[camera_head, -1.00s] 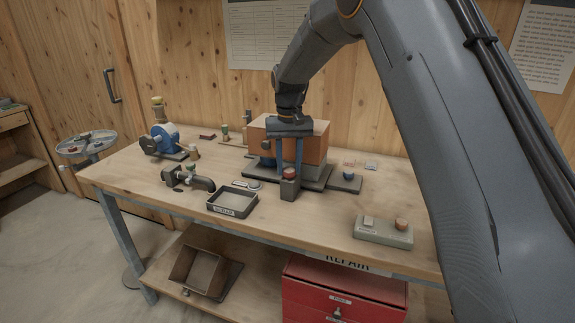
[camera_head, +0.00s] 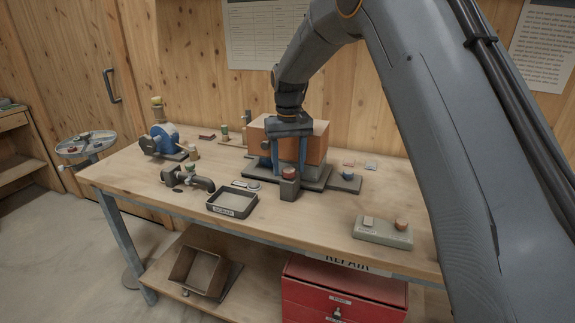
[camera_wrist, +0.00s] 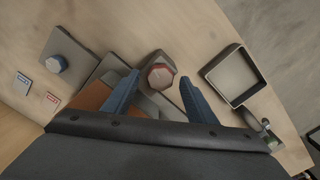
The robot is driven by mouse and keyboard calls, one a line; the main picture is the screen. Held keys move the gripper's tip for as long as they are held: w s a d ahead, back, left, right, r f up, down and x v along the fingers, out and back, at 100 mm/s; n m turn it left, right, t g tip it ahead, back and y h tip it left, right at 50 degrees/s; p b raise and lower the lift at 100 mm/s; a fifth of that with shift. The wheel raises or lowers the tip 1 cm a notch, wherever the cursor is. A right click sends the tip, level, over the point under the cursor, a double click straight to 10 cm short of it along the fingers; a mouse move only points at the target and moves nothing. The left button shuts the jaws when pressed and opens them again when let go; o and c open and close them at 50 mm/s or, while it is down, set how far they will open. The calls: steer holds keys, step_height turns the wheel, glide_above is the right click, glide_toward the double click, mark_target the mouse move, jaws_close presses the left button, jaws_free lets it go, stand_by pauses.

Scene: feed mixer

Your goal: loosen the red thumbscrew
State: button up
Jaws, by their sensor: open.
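The red thumbscrew (camera_head: 289,172) sits on top of a dark upright block (camera_head: 289,189) at the front of the dark base of the orange-brown box on the bench. In the wrist view its red faceted head (camera_wrist: 160,76) shows between my two blue fingers. My gripper (camera_head: 289,170) points down just above and behind the thumbscrew, open and empty. In the wrist view my gripper (camera_wrist: 158,77) has one finger on each side of the head, with gaps on both sides. I cannot tell how far the fingertips are above it.
The orange-brown box (camera_head: 311,148) stands right behind my fingers. A blue knob (camera_head: 348,174) is on a plate to the right. An open tray (camera_head: 232,204) and a pipe fitting (camera_head: 189,179) lie to the left. A control box (camera_head: 383,233) is at the front right.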

mark_target(289, 170)
step_height(289, 170, up, 8)
steer(key=shift+f+b, duration=0.15)
steer(key=shift+b, duration=0.8)
steer(key=s+d+f+m, duration=0.1)
steer(key=s+d+f, duration=0.3)
steer(key=s, duration=0.7)
steer(key=s+d+f+m, duration=0.1)
steer(key=s+d+f, duration=0.4)
steer(key=s+d, duration=0.4)
steer(key=s+d+f+m, duration=0.1)
steer(key=s+d+f, duration=0.3)
steer(key=s, duration=0.9)
steer(key=shift+d+f+t, duration=0.35)
steer(key=shift+d+t, duration=0.05)
steer(key=shift+d, duration=0.75)
